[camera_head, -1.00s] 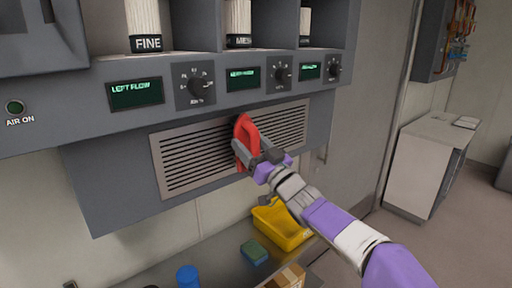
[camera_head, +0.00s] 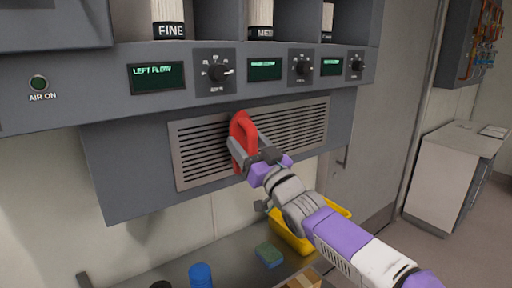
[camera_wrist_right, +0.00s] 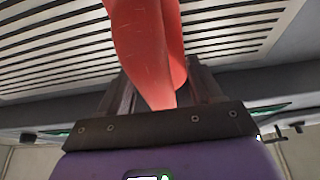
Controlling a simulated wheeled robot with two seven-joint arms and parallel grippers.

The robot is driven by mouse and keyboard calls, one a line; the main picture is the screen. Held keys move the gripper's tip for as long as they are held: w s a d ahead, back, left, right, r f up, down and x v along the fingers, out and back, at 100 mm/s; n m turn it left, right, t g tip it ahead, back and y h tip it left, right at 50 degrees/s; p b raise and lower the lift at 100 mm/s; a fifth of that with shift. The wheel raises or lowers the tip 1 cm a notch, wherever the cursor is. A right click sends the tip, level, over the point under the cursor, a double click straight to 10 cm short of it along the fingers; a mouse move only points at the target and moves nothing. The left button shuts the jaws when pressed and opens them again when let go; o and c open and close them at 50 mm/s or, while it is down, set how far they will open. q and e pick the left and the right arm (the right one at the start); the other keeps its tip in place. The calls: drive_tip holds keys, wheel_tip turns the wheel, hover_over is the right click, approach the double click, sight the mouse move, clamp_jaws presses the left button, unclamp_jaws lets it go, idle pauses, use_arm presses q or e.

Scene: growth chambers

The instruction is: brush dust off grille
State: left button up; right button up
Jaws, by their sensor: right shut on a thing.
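The grille (camera_head: 205,152) is a light metal panel with dark horizontal slats, set in the grey housing under the control panel. It also fills the upper part of the right wrist view (camera_wrist_right: 60,45). My right gripper (camera_head: 243,152) is shut on a red brush (camera_head: 243,128), held upright in front of the middle of the grille. The red handle (camera_wrist_right: 150,45) shows between the fingers in the right wrist view. The bristles are hidden, so I cannot tell whether they touch the slats. No dust can be made out. My left gripper is not in view.
Below, a bench (camera_head: 222,270) holds a yellow tray (camera_head: 290,238), a green sponge (camera_head: 269,255), a blue cylinder (camera_head: 201,275) and a cardboard box (camera_head: 303,281). Knobs (camera_head: 216,72) and displays (camera_head: 157,77) line the panel above. A white cabinet (camera_head: 445,180) stands right.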

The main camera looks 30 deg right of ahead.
drive_tip(key=shift+a, duration=0.25)
drive_tip(key=shift+s+d, duration=0.15)
drive_tip(key=shift+s, duration=1.35)
drive_tip(key=shift+s+d, duration=0.1)
drive_tip(key=shift+s, duration=1.4)
drive_tip(key=s, duration=0.3)
drive_tip(key=shift+d, duration=0.15)
